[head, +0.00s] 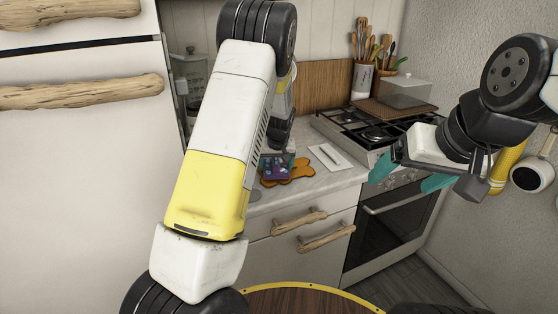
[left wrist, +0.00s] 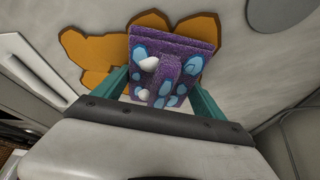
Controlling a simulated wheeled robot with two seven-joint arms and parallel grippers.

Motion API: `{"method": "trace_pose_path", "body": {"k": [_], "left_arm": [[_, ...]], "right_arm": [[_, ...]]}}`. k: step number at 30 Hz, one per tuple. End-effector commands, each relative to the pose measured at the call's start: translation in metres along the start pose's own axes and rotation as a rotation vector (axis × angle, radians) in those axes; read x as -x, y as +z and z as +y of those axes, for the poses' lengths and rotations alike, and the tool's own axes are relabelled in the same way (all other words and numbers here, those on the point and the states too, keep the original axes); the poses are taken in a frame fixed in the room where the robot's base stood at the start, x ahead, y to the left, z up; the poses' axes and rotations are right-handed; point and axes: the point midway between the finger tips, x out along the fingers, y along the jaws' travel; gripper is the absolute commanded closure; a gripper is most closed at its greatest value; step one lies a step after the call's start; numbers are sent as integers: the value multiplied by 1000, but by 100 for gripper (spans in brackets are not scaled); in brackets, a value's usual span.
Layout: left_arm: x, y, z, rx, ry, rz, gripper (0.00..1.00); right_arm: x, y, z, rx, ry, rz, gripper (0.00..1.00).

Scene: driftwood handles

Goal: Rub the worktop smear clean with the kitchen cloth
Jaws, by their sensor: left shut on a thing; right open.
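The kitchen cloth (left wrist: 172,75), purple with blue and white patches, is folded between the teal fingers of my left gripper (left wrist: 160,88). It also shows in the head view (head: 273,167), below my left arm, over the worktop. The orange-brown smear (left wrist: 88,55) spreads on the pale worktop behind and beside the cloth; in the head view its right part (head: 299,170) shows. The cloth covers part of the smear; I cannot tell whether it touches the surface. My right gripper (head: 410,176) is open and empty, in the air in front of the oven.
The worktop (head: 330,182) is bare right of the smear, apart from a white board-like item (head: 330,157). A gas hob (head: 375,130) adjoins it, with a utensil holder (head: 362,80) behind. Driftwood handles (head: 325,236) stick out below. A round grey thing (left wrist: 270,12) lies near the smear.

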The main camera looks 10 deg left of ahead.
Motion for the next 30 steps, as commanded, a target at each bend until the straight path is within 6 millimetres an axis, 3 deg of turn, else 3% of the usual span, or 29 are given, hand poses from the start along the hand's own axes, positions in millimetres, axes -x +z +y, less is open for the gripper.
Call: {"method": "trace_pose_path", "body": {"k": [6,30], "left_arm": [[-2,-5,20,-3,2,-1,84],[-8,-19,62,-3,2,0,84]], "right_arm": [[0,0,0,0,0,0,17],[0,0,0,0,0,0,17]]}}
